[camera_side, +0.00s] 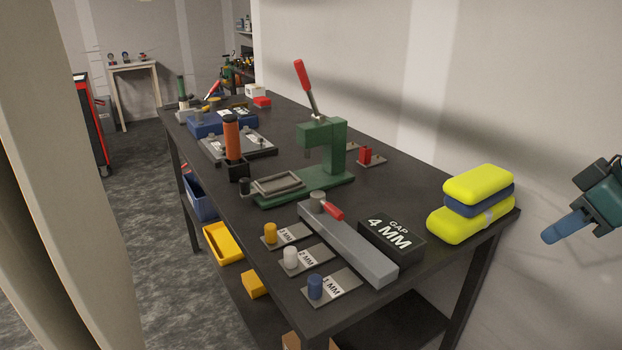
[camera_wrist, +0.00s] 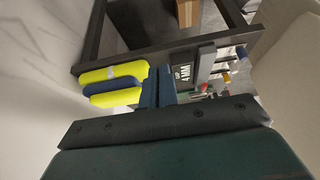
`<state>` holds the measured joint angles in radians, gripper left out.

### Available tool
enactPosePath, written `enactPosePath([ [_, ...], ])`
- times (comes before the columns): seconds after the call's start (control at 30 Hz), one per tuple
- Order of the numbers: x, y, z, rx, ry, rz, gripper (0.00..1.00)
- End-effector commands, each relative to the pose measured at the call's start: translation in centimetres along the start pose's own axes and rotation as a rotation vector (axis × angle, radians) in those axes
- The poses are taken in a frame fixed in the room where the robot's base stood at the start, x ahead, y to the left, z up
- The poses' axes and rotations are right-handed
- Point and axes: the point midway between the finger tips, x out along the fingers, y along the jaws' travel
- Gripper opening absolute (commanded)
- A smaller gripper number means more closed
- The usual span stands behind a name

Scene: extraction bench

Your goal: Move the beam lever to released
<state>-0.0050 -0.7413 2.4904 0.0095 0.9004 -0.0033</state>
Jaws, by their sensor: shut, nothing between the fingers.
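A long grey beam (camera_side: 358,250) lies on the dark bench, with a round grey pivot at its far end. A short lever with a red handle (camera_side: 333,211) sits on top near that pivot, its handle pointing toward the near right. My gripper (camera_side: 548,237) is at the right edge of the side view, off the bench's right end and well apart from the lever. Its blue fingers are shut and empty. In the wrist view the fingers (camera_wrist: 158,72) point toward the bench, and the beam (camera_wrist: 206,62) shows to their right. The lever is too small to read clearly there.
A black "GAP 4 MM" block (camera_side: 391,240) stands right beside the beam. Stacked yellow and blue pads (camera_side: 470,212) stand at the bench's right end, nearest my gripper. A green press (camera_side: 322,160) with a raised red lever stands behind. Labelled plates with coloured knobs (camera_side: 330,287) lie in front.

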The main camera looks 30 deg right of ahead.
Motion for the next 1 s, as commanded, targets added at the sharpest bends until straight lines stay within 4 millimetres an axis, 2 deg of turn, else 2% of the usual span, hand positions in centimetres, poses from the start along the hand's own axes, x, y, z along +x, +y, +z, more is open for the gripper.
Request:
enactPosePath([
  [0.17, -0.3, 0.3, -1.9, -0.004, -0.004, 0.017, 0.0],
  [0.27, -0.5, 0.6, -3.9, -0.008, -0.007, 0.034, 0.0],
  [0.57, -0.4, 0.6, -11.4, -0.02, -0.019, 0.107, 0.0],
  [0.77, 0.4, -0.4, -16.3, -0.024, -0.027, 0.157, 0.0],
  [1.0, 2.1, -2.7, -21.3, -0.029, -0.036, 0.214, 0.0],
])
